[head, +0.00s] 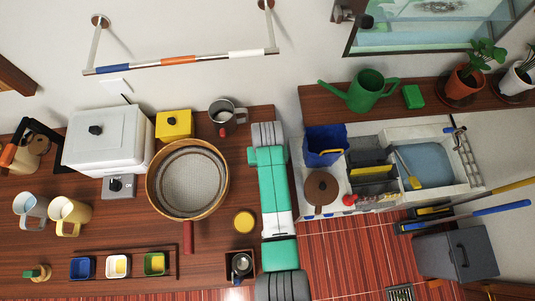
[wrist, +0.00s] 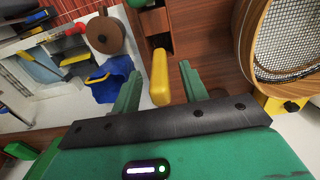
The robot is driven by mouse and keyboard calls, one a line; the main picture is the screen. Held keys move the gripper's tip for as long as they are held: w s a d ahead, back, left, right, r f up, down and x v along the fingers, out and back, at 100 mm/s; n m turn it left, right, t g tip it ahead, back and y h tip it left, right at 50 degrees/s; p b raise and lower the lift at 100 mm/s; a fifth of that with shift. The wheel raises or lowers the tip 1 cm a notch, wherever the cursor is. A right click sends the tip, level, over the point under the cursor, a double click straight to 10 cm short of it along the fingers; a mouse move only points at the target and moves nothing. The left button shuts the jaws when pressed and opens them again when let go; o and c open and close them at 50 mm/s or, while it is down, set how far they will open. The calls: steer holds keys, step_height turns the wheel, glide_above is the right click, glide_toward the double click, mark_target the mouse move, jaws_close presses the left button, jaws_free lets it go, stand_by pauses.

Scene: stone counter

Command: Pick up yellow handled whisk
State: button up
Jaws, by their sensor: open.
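A yellow elongated handle (wrist: 159,78) shows in the wrist view between the two green fingers of my gripper (wrist: 160,67). It looks like the whisk's handle, but no wires are visible. The fingers are open, with a gap on each side of the handle; how far it lies beyond the tips is hard to tell. In the head view my gripper is not visible, and the green-and-white arm covers part of the counter.
A large round sieve (head: 188,180) stands left of my arm and close on the right in the wrist view (wrist: 292,45). A round yellow item (head: 245,222) and a dark box with a cup (head: 240,279) are nearby. A blue bin (head: 325,145) and sink (head: 429,163) lie right.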

jaws_close()
steer(key=shift+r, duration=0.1)
